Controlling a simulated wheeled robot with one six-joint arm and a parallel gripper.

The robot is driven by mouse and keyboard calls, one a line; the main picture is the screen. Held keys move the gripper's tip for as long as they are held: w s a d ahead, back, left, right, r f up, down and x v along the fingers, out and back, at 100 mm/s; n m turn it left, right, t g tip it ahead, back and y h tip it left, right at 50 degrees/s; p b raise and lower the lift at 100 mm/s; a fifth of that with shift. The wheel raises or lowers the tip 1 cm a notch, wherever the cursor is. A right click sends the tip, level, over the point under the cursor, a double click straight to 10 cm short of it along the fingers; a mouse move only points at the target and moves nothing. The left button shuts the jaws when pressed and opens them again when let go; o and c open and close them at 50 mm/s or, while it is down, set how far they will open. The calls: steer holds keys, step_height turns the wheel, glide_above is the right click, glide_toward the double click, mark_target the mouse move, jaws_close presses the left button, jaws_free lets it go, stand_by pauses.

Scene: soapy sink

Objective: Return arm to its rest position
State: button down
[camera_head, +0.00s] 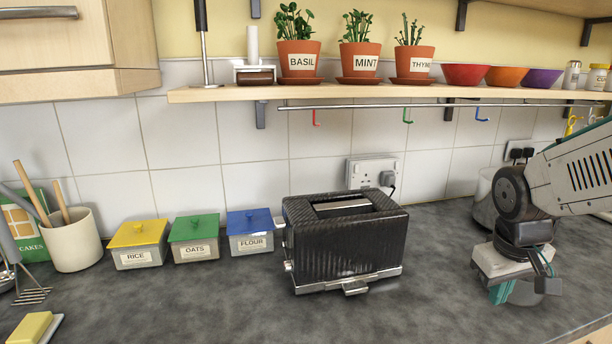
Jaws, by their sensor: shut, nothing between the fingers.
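My arm (585,170) comes in from the right edge, bent downward at a dark round joint. My gripper (524,290) hangs low over the right part of the worktop, pointing down, shut and empty. It is to the right of the black toaster (345,245), with a clear gap between them. A grey rounded shape shows just behind the fingers; I cannot tell what it is. The arm hides part of the worktop and wall at the right.
Rice (138,246), oats (194,239) and flour (250,233) tins stand left of the toaster. A shelf (220,95) with potted herbs and bowls runs above, with hooks below it. A plugged socket (373,172) is behind the toaster.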

steer(key=s+a+r, duration=0.2)
steer(key=s+a, duration=0.1)
steer(key=s, duration=0.5)
steer(key=s+a+r+m+y, duration=0.1)
steer(key=s+a+r, duration=0.2)
steer(key=s, duration=0.4)
steer(key=shift+s+a+r+y, duration=0.2)
steer(key=shift+s+a+y, duration=0.15)
steer(key=shift+a, duration=0.15)
